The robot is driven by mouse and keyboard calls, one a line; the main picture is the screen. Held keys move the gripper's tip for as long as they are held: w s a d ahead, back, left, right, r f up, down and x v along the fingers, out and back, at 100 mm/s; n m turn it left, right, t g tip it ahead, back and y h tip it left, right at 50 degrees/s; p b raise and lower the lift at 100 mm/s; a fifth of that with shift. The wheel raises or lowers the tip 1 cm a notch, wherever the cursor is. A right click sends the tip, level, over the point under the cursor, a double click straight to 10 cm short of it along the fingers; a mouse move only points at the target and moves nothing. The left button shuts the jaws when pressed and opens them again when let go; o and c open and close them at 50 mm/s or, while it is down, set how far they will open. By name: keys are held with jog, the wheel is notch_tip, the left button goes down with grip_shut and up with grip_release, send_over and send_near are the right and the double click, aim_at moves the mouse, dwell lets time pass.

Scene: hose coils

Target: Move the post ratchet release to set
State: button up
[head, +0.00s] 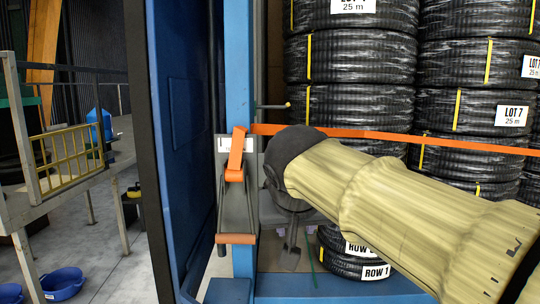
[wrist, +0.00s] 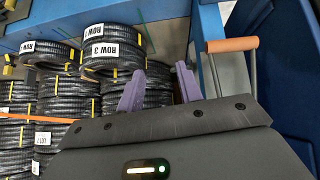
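The post ratchet (head: 236,190) is mounted on the blue post (head: 242,60), with an orange strap (head: 340,133) running from it across the hose coils. Its metal frame hangs down to an orange grip bar (head: 236,239), which also shows at the upper right of the wrist view (wrist: 232,44). A thin rod with a yellowish tip (head: 288,104) sticks out from the post above the strap. I cannot tell which part is the release. My gripper (wrist: 158,88) has its purple fingers apart with nothing between them. It is beside the grip bar, not touching it; my arm hides part of the coils.
Black hose coils (head: 350,55) stand in tall stacks behind the strap. Lower coils labelled ROW (head: 352,268) sit on the blue rack base (head: 340,287). A blue panel (head: 180,130) stands left of the post. A railed platform (head: 75,155) and blue tubs (head: 62,282) are farther left.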

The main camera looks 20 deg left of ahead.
jog(key=s+a+r+t, duration=0.1)
jog(key=s+r, duration=0.1)
jog(key=r, duration=0.4)
jog(key=s+a+r+y, duration=0.1)
jog(key=s+a+r, duration=0.1)
jog(key=r, duration=0.4)
jog(key=shift+s+a+m+t+p, duration=0.2)
jog(key=shift+s+m+t+p, duration=0.1)
jog(key=shift+t+p, duration=0.15)
jog(key=shift+w+f, duration=0.1)
jog(key=b+x, duration=0.2)
jog(key=x, duration=0.6)
jog(key=shift+f, duration=0.15)
jog(key=shift+w+a+f, duration=0.15)
jog(key=shift+w+a, duration=0.05)
jog(key=shift+w, duration=0.1)
